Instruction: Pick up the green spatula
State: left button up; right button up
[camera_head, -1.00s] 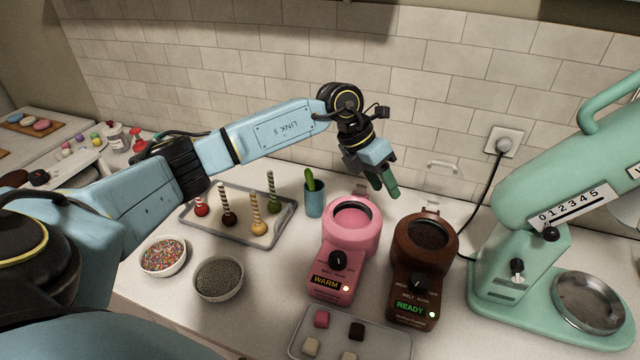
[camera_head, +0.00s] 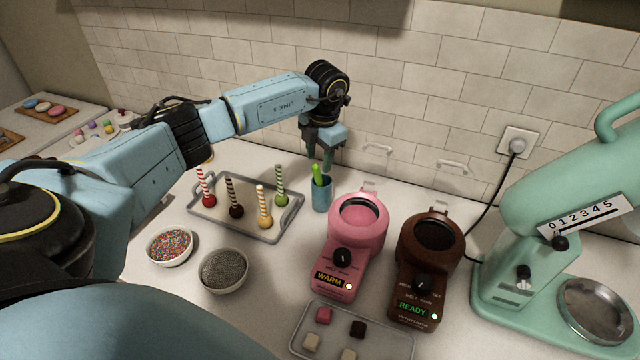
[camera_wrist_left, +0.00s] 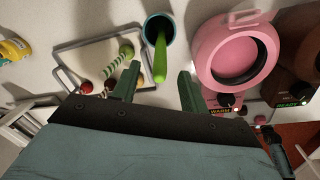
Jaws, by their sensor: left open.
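The green spatula (camera_head: 317,174) stands in a teal cup (camera_head: 322,194) on the counter, its upper end sticking out above the rim. In the left wrist view the spatula (camera_wrist_left: 160,60) points out of the cup (camera_wrist_left: 158,22) toward the space between my fingers. My left gripper (camera_head: 321,163) is open and empty, above and just behind the cup in the head view. In the left wrist view its two green fingers (camera_wrist_left: 158,88) stand apart, with the spatula's end between and beyond them. My right gripper is not in view.
A pink melter (camera_head: 350,240) and a brown melter (camera_head: 425,260) stand right of the cup. A tray (camera_head: 290,215) of striped-stick pops lies to its left. Bowls of sprinkles (camera_head: 170,246) and dark beads (camera_head: 224,271) sit in front. The tiled wall is close behind.

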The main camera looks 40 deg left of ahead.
aim_at(317, 180)
pick_arm(q)
jog(key=f, duration=0.3)
jog(key=f+p, duration=0.1)
jog(key=f, duration=0.1)
jog(key=shift+s+a, duration=0.2)
jog(key=shift+a, duration=0.05)
jog(key=shift+c, duration=0.4)
grip_shut()
